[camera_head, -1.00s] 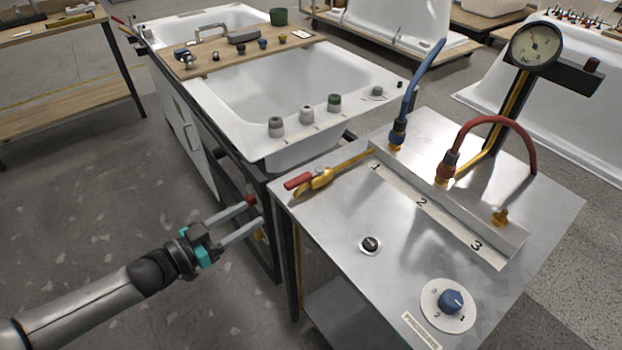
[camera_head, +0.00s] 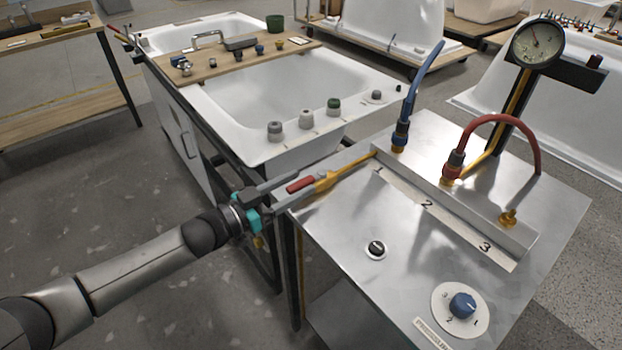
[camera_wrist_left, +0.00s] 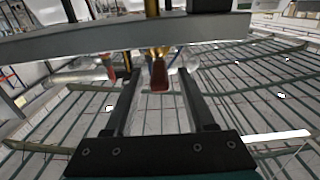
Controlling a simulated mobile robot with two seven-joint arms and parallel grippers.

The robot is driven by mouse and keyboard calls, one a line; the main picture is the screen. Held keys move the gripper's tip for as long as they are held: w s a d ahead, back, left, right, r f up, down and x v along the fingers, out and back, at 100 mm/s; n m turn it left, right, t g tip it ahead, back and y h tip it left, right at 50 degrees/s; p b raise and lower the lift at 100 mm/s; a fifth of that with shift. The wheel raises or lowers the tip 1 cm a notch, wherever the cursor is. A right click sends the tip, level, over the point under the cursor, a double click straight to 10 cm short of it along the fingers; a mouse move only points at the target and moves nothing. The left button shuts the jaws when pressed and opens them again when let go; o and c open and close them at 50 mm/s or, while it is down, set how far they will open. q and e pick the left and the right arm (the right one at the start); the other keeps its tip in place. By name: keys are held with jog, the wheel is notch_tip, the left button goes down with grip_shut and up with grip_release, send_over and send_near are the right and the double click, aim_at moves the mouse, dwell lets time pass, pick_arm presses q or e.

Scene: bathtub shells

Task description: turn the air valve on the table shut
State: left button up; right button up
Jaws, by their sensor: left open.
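The air valve is a yellow brass body (camera_head: 326,181) with a red lever handle (camera_head: 300,185), at the table's left edge by the mark 1. A yellow pipe joins it to the rail. The lever points left, roughly in line with the pipe. My left gripper (camera_head: 296,187) is open, with one finger on each side of the red handle. In the left wrist view the red handle (camera_wrist_left: 160,76) sits between the two fingers, with a gap on both sides. The brass part (camera_wrist_left: 158,53) shows beyond it. My right gripper is in no view.
The metal table (camera_head: 350,285) also carries a blue knob (camera_head: 462,306), a black button (camera_head: 375,249), a blue hose (camera_head: 420,80), a red hose (camera_head: 500,120) and a gauge (camera_head: 537,43). A white bathtub (camera_head: 290,85) stands close behind the valve. Open floor lies left.

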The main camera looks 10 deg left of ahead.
aim_at(319, 173)
pick_arm(q)
jog(key=x, duration=0.4)
jog(key=shift+b, duration=0.3)
jog(key=shift+d, duration=0.1)
jog(key=shift+w, duration=0.1)
jog(key=c, duration=0.8)
grip_shut()
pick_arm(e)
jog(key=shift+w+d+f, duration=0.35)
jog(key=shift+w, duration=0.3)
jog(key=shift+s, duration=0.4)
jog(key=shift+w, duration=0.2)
